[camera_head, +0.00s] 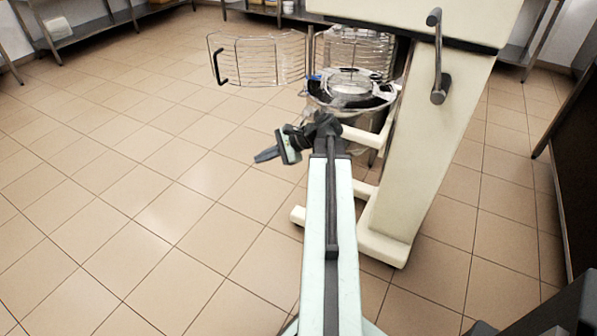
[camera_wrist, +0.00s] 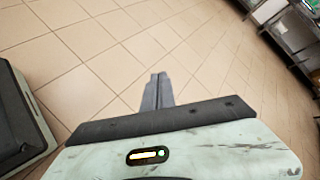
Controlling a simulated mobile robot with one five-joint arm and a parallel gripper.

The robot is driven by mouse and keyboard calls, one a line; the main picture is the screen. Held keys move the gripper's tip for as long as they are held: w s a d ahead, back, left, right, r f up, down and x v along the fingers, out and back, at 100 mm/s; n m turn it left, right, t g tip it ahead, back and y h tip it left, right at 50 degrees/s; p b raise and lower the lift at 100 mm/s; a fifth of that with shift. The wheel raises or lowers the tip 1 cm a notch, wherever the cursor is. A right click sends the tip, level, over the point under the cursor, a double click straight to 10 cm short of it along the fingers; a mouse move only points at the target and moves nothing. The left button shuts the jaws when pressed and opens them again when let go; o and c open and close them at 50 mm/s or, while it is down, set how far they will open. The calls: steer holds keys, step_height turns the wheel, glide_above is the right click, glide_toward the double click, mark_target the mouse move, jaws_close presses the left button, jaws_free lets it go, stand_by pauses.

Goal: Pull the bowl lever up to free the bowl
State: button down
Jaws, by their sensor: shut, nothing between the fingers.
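A cream mixer-like machine (camera_head: 435,150) stands at the right of centre in the head view. A dark grey lever (camera_head: 438,60) with a round grip is on its side; its grip points upward from the lower pivot. A metal bowl (camera_head: 350,98) sits at the machine's front, partly hidden by my arm. My gripper (camera_head: 262,156) is shut and empty. It is left of the machine, in front of and lower than the bowl in the picture, apart from the lever. In the wrist view its closed fingers (camera_wrist: 157,92) point over bare floor.
A wire guard (camera_head: 262,60) with a black handle swings out left of the bowl. The machine's cream foot (camera_head: 385,240) stretches along the floor. Steel shelving (camera_head: 90,25) lines the back wall. The tiled floor (camera_head: 120,200) at left is clear.

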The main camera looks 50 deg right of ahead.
mark_target(300, 125)
steer(key=s+d+f+m+t+h+b, duration=0.1)
steer(key=s+d+m+t+b, duration=0.2)
steer(key=d, duration=0.6)
steer(key=s+d+f+m+t+h+b, duration=0.1)
steer(key=s+d+m+t+h+b, duration=0.1)
steer(key=s+d+m+b, duration=0.3)
steer(key=s+d+m+t, duration=0.1)
steer(key=s+d, duration=0.3)
steer(key=shift+d+m+t, duration=0.15)
steer(key=shift+m+t, duration=0.25)
steer(key=w+a+r+p, duration=0.2)
steer(key=w+a, duration=0.1)
steer(key=w, duration=0.5)
steer(key=shift+w+r, duration=0.25)
steer(key=shift+d, duration=0.1)
